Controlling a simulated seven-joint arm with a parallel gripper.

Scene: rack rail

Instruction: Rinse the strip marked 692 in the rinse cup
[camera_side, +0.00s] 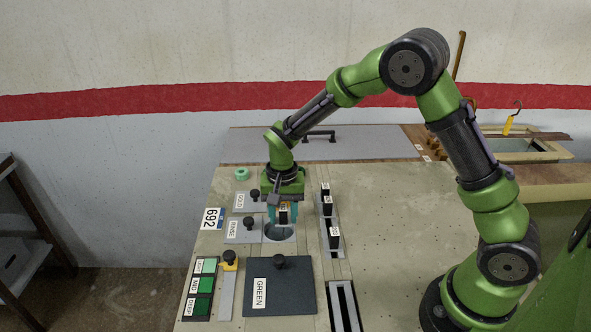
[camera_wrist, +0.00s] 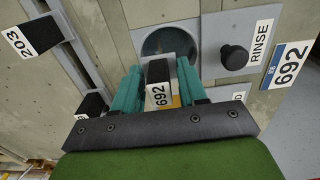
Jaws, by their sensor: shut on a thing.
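My gripper (camera_side: 282,218) points down over the rinse cup, its teal fingers shut on the strip marked 692. The strip (camera_wrist: 158,94) shows in the wrist view between the fingers (camera_wrist: 158,88), with a dark block and a white label reading 692. The rinse cup (camera_side: 279,233) is a round dark opening in a grey plate; in the wrist view the opening (camera_wrist: 170,40) lies just beyond the strip. The RINSE label (camera_side: 233,229) is beside it, with a black knob (camera_side: 249,223). I cannot tell whether the strip's lower end is inside the cup.
A rail (camera_side: 335,252) with several labelled black strips stands right of the cup; one reads 203 (camera_wrist: 34,38). A GOLD plate (camera_side: 240,201) lies behind, a dark GREEN lid (camera_side: 295,290) in front. A green shade card (camera_side: 203,285) and a 692 sign (camera_side: 213,218) are left.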

